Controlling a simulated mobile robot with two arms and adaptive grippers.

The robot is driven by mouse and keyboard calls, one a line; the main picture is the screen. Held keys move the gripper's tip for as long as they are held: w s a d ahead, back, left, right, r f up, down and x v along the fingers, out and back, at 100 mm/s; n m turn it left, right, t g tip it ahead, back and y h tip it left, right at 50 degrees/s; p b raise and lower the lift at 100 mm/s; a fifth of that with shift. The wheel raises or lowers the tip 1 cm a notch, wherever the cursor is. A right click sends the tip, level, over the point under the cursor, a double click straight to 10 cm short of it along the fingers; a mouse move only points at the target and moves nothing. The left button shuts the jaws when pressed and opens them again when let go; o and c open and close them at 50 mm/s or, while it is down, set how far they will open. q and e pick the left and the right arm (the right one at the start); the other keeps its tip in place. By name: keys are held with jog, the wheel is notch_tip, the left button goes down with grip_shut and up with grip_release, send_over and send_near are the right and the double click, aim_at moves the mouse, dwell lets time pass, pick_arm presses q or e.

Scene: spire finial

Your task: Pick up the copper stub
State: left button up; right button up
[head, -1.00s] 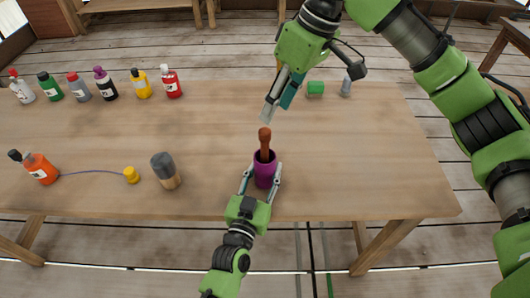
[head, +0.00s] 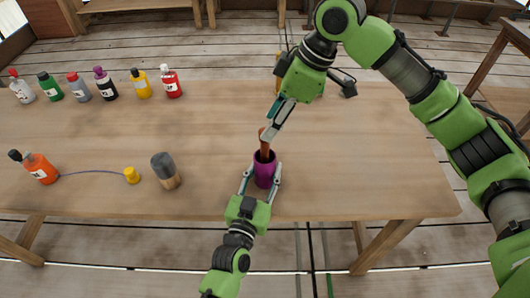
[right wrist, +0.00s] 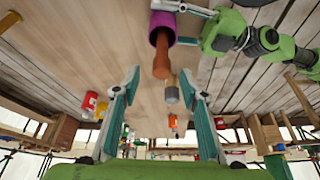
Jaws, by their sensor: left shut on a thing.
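The copper stub (head: 265,151) is a reddish-brown rod standing up out of a purple cup (head: 264,176); its lower part is hidden inside. My left gripper (head: 262,174) is shut on the purple cup near the table's front edge. My right gripper (head: 270,134) is just above and around the stub's top in the head view, partly covering it. In the right wrist view its two fingers are apart and empty, with the stub's end (right wrist: 161,66) in line between the fingertips. Whether they touch it I cannot tell.
A grey-topped cylinder (head: 165,171) stands left of the cup. An orange bottle (head: 41,168) and a yellow cap (head: 131,175) joined by a cord lie farther left. Several bottles line the back left, including a red one (head: 170,83). The table (head: 360,170) right of the cup is clear.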

jog(key=x, duration=0.5)
jog(key=shift+s, duration=0.1)
jog(key=shift+r, duration=0.1)
grip_shut()
jog(key=shift+r, duration=0.1)
notch_tip(320, 180, up, 10)
jog(key=shift+f, duration=0.1)
pick_arm(q)
jog(key=o, duration=1.3)
jog(key=shift+c, duration=0.2)
